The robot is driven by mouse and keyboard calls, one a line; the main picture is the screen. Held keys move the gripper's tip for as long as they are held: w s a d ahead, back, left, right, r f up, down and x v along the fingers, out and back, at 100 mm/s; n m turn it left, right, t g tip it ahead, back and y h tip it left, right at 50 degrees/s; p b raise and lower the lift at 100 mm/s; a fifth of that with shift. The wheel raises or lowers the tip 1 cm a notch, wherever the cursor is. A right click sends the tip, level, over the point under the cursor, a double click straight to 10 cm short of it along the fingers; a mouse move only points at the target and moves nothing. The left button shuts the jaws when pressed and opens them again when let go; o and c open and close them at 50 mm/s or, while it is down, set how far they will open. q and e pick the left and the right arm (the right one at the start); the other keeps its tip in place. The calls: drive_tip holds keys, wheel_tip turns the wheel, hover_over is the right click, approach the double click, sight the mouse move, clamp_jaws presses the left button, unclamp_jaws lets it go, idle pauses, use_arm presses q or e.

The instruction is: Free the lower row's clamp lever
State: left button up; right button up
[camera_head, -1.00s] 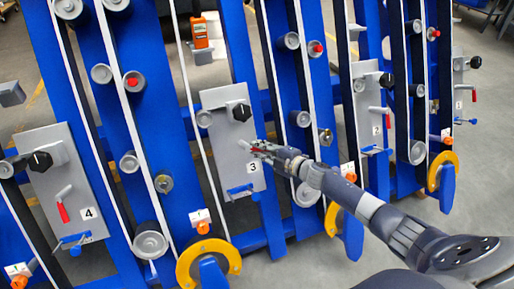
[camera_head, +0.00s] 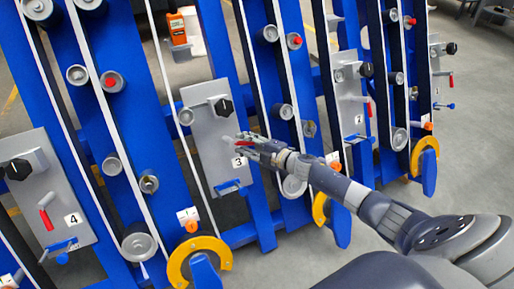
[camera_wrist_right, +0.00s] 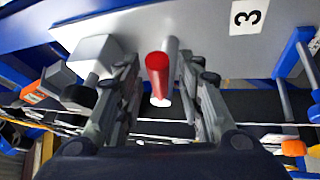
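Panel 3 (camera_head: 207,135) is a grey plate with a black knob (camera_head: 223,107), a red-handled lever (camera_head: 243,143) and a blue lever (camera_head: 230,187) below. My right gripper (camera_head: 250,145) is at the red-handled lever. In the right wrist view, the red handle (camera_wrist_right: 157,70) stands between the two fingers of my right gripper (camera_wrist_right: 160,105). The fingers are apart, with a gap on each side of the handle. Panel 4 (camera_head: 50,180) and panel 2 (camera_head: 350,95) carry similar red-handled levers. My left gripper is not in view.
Blue upright beams with rollers and white belts surround the panels. Yellow curved guards (camera_head: 198,258) stick out at the bottom. An orange device (camera_head: 177,27) sits behind the frame. The grey floor at right is mostly clear.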

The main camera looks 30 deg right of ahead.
drive_tip(key=v, duration=1.1)
drive_tip(key=shift+s, duration=0.2)
